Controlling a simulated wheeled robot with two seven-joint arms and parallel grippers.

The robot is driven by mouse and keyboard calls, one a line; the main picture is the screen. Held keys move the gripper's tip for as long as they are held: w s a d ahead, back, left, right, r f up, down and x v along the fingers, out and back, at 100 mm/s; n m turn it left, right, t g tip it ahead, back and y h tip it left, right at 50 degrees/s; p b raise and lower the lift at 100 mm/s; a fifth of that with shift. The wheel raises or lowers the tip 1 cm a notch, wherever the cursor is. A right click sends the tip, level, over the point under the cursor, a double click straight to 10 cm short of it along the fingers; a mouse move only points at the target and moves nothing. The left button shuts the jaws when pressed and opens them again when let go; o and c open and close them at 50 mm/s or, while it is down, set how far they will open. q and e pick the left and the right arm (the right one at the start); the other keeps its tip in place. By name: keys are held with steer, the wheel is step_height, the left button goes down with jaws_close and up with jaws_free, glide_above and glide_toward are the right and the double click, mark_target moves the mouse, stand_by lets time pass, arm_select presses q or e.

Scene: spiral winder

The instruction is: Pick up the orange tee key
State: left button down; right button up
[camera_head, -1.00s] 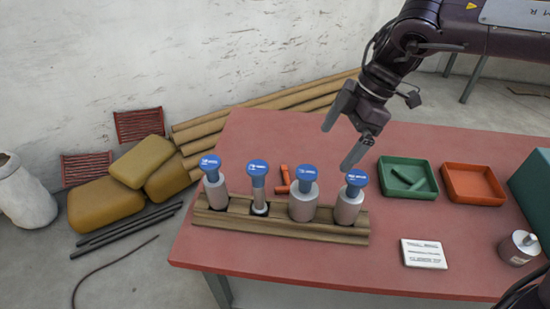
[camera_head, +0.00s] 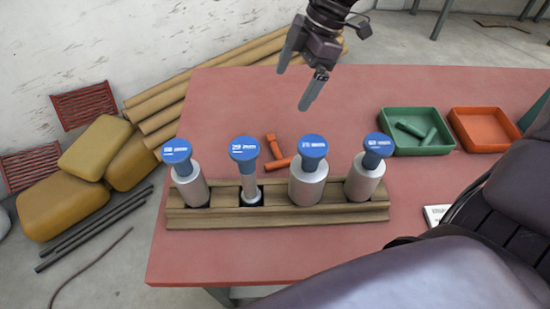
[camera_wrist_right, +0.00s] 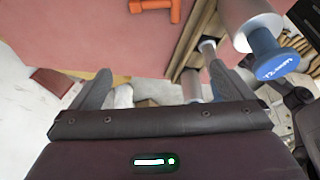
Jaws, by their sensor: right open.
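The orange tee key (camera_head: 275,157) lies on the red table just behind the wooden rack, between the second and third blue-topped cylinders. Its front end is partly hidden by the rack and cylinders. It also shows at the top edge of the right wrist view (camera_wrist_right: 157,5), partly cut off. My right gripper (camera_head: 292,88) is open and empty, above the table and beyond the key in the head view. Its two fingers also show spread apart in the right wrist view (camera_wrist_right: 160,82). My left gripper is not in view.
The wooden rack (camera_head: 290,216) holds several grey cylinders with blue tops. A green tray (camera_head: 440,150) with green pieces and an orange tray (camera_head: 488,130) stand at the right. A white card (camera_head: 434,214) is partly covered by my arm. The table's back left is clear.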

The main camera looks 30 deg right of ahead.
step_height(320, 180, down, 7)
steer(key=b, duration=1.1)
glide_toward(277, 149)
steer(key=shift+w+a+f, duration=0.1)
steer(key=shift+a+f, duration=0.25)
steer(key=shift+f, duration=0.25)
steer(key=x, duration=0.7)
steer(key=shift+b, duration=0.35)
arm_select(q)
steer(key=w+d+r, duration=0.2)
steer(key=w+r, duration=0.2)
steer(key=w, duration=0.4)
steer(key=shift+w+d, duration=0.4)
arm_select(e)
steer(key=c, duration=0.7)
